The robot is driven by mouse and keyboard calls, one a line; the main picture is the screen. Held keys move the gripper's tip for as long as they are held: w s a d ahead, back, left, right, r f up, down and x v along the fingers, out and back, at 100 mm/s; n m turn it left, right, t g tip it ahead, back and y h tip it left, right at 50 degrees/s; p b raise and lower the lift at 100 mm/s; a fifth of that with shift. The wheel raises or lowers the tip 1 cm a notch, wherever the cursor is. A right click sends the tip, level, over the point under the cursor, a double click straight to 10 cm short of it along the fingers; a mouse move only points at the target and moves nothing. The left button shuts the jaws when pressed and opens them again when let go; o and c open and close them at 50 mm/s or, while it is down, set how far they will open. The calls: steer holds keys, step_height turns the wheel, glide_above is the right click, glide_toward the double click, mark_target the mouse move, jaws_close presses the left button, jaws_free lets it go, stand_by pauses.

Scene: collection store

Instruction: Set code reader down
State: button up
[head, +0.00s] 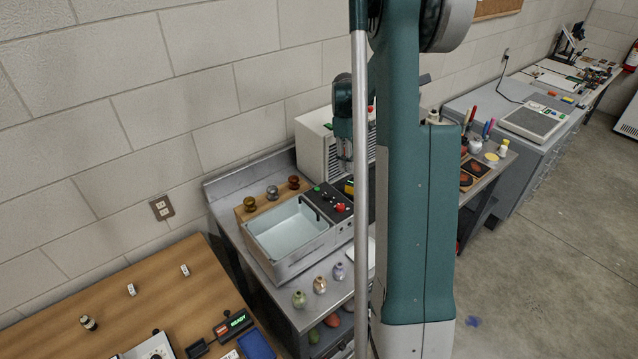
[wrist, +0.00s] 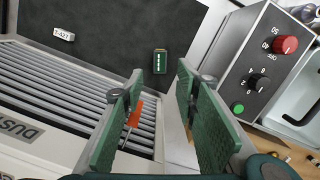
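I cannot pick out the code reader for certain in either view. My gripper (head: 345,158) hangs above the metal bench, beside the white grilled unit. In the wrist view its two green-padded fingers (wrist: 160,80) stand apart, and I see nothing clamped between them. A small orange piece (wrist: 134,112) shows just past the left finger, in front of the grille. A small dark device with a green-lit strip (wrist: 160,62) is on the black surface beyond the fingertips. A green READY display (head: 233,323) stands on the wooden desk, with a small black holder (head: 197,349) beside it.
The grilled unit (wrist: 45,85) carries a DUST label. A control panel (wrist: 262,75) with red and black knobs is close on the right. In the head view a water basin (head: 290,235) and several small vases (head: 320,285) are on the bench. The desk's middle (head: 165,300) is mostly clear.

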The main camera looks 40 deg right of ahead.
steer(key=s+a+r+m+t, duration=0.1)
steer(key=s+a+r, duration=0.1)
steer(key=a+r, duration=0.55)
steer(key=s+a+r+t, duration=0.1)
steer(key=a+r, duration=0.3)
steer(key=a, duration=0.6)
steer(key=s+a+r+m+t, duration=0.1)
steer(key=s+a+r, duration=0.1)
steer(key=a+r, duration=0.45)
steer(key=s+a+m+t, duration=0.1)
steer(key=s+a+t, duration=0.1)
steer(key=s+a, duration=0.7)
steer(key=s+a+m+t, duration=0.1)
steer(key=s+a+t, duration=0.2)
steer(key=s+a, duration=0.7)
steer(key=a, duration=0.6)
steer(key=shift+s+a+y, duration=0.25)
steer(key=shift+y, duration=0.05)
steer(key=shift+f, duration=0.15)
step_height(320, 180, down, 11)
steer(key=b, duration=1.1)
steer(key=shift+r, duration=0.2)
